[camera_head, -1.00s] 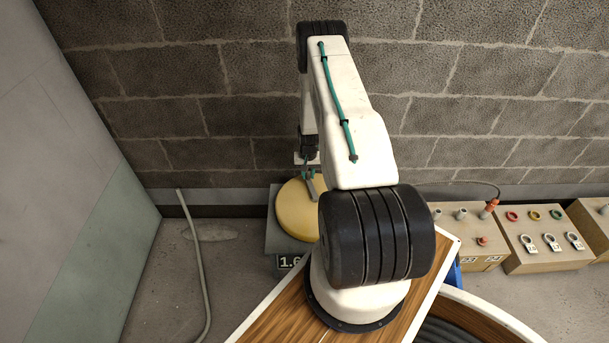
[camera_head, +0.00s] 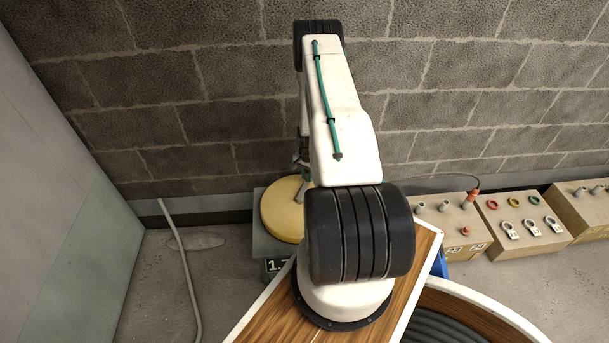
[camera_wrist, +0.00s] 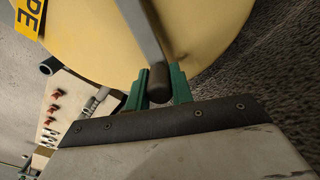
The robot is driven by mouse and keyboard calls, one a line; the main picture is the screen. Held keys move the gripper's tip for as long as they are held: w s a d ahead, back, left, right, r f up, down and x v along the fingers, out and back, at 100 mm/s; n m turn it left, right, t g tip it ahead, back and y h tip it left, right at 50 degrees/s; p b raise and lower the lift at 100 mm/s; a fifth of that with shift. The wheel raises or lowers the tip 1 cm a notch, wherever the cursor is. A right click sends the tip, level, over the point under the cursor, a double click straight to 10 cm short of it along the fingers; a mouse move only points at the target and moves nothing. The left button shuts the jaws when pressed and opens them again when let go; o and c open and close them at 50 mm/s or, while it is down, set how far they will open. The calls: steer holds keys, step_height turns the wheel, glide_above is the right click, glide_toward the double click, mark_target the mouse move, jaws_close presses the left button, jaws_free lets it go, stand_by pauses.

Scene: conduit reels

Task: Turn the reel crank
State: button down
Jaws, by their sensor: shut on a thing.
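The yellow reel (camera_head: 279,212) lies on a grey box-like base (camera_head: 268,245) near the wall, partly hidden behind my arm. In the wrist view, the reel's pale yellow face (camera_wrist: 90,40) fills the upper part. A grey metal crank arm (camera_wrist: 142,30) crosses it and ends in a dark crank handle (camera_wrist: 159,88). My gripper (camera_wrist: 158,84) has its green fingers on both sides of this handle, shut on it. In the head view, my gripper is mostly hidden by my arm, just above the reel.
Wooden boxes with sockets (camera_head: 450,222) and coloured rings (camera_head: 516,225) stand along the wall at right. A grey conduit (camera_head: 180,265) rises from the floor at left, beside a pale panel (camera_head: 80,230). A large cable drum (camera_head: 470,315) is at lower right.

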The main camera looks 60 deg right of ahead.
steer(key=shift+s, duration=0.35)
steer(key=c, duration=1.2)
jaws_free()
steer(key=shift+w+r, duration=0.1)
steer(key=shift+r, duration=0.05)
steer(key=shift+r, duration=0.35)
step_height(320, 180, up, 7)
steer(key=shift+f, duration=0.1)
